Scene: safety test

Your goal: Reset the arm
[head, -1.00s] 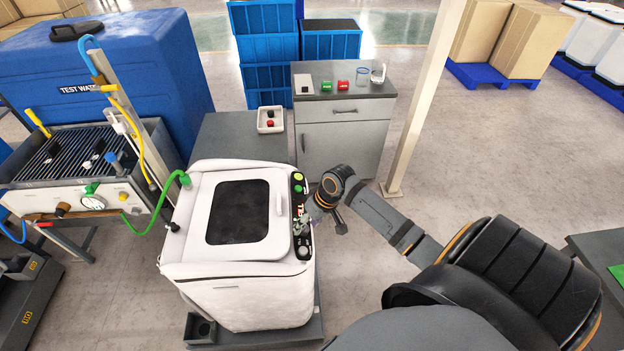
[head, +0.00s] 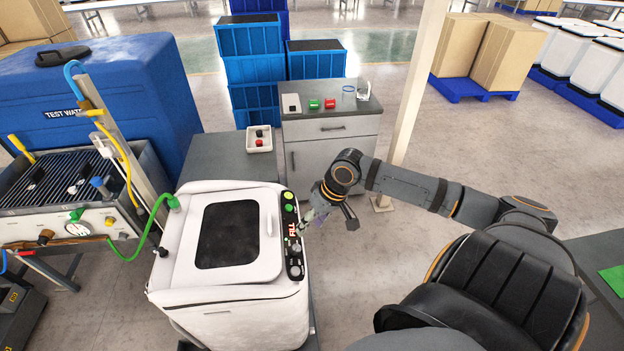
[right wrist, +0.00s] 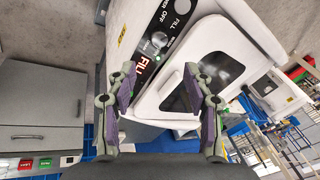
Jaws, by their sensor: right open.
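My right arm reaches in from the right in the head view. Its gripper (head: 304,221) is beside the right edge of the white machine (head: 185,280), near the black control panel (head: 291,240) with green buttons and a red lit FILL sign. In the right wrist view the gripper (right wrist: 160,95) has its two fingers spread wide with nothing between them. The machine's panel (right wrist: 160,50) and dark-windowed lid (right wrist: 190,85) show beyond the fingers. I cannot tell whether a fingertip touches the panel. My left gripper is not in view.
A grey cabinet (head: 330,155) with small red and green items on top stands behind the machine. A white post (head: 415,90) rises behind my right arm. A blue water tank (head: 130,90) and a hose rig (head: 75,225) are at left. Open floor lies at right.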

